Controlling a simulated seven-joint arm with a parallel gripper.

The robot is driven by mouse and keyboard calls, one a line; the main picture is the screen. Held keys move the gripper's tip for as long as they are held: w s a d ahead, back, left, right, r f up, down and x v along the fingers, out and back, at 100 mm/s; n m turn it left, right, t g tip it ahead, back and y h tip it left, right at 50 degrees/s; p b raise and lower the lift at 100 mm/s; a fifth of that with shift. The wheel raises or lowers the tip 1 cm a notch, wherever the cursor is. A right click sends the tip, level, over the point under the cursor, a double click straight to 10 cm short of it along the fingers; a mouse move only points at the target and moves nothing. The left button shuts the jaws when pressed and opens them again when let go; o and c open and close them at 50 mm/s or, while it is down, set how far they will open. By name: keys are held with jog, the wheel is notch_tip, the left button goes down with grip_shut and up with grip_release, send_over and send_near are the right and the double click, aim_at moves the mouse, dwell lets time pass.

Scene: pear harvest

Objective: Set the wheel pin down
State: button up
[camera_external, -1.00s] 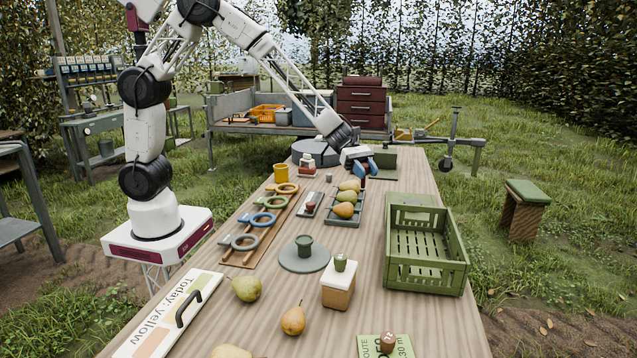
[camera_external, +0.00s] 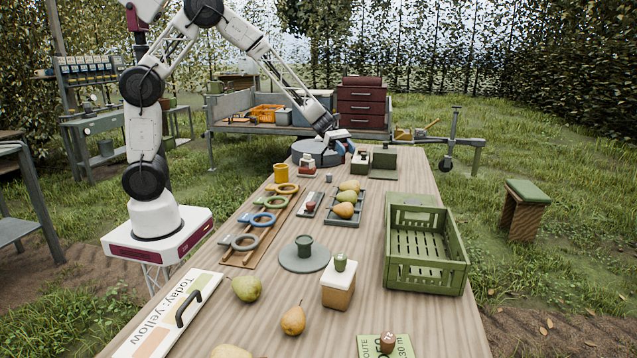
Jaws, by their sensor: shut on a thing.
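My gripper (camera_external: 340,149), with blue fingers, is at the far end of the table, beside the right edge of a dark grey round wheel (camera_external: 308,148). It is shut on the wheel pin, which is too small and too covered by the fingers to make out. I cannot tell whether the pin touches anything below it.
A small pale-and-dark block (camera_external: 360,161) and a dark green box (camera_external: 383,162) stand right of my gripper. A red-and-white item (camera_external: 306,168) and yellow cup (camera_external: 281,173) stand nearer. A pear tray (camera_external: 342,221) and green crate (camera_external: 425,277) lie further forward.

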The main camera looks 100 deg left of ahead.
jog(key=s+a, duration=0.7)
jog(key=a, duration=0.2)
notch_tip(320, 180, down, 10)
jog(key=shift+w+n, duration=0.15)
jog(key=shift+n, duration=0.15)
jog(key=shift+w+r, duration=0.1)
jog(key=w+a, duration=0.3)
jog(key=w, duration=0.4)
jog(key=w+a+f, duration=0.1)
jog(key=w+a, duration=0.3)
jog(key=w, duration=0.3)
jog(key=shift+a+f, duration=0.15)
jog(key=shift+f, duration=0.1)
jog(key=shift+f, duration=0.1)
jog(key=shift+f, duration=1.65)
jog(key=shift+f, duration=0.15)
jog(key=o, duration=0.9)
